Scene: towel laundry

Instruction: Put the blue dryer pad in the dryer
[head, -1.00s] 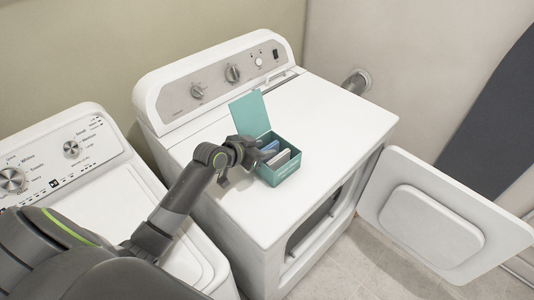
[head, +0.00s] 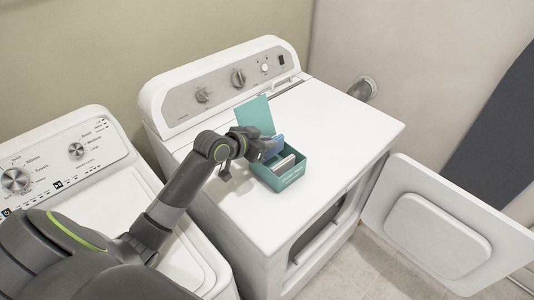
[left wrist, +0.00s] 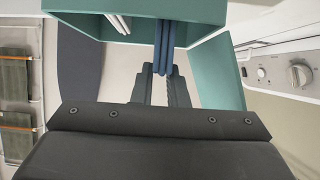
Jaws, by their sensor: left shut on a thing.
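The blue dryer pad (head: 274,147) is between the fingers of my left gripper (head: 262,148), raised at the back of the teal box (head: 291,180). The box's lid stands open (head: 254,115). The dryer (head: 350,130) is white, with the box on its top. Its front opening (head: 319,236) shows partly, with the door (head: 437,235) swung open to the right. My right gripper is not in view.
White pads (head: 284,164) stand in the teal box. A white washer (head: 100,185) stands left of the dryer. A dark grey board (head: 495,125) leans at the right. Floor (head: 365,265) shows between the dryer front and the open door.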

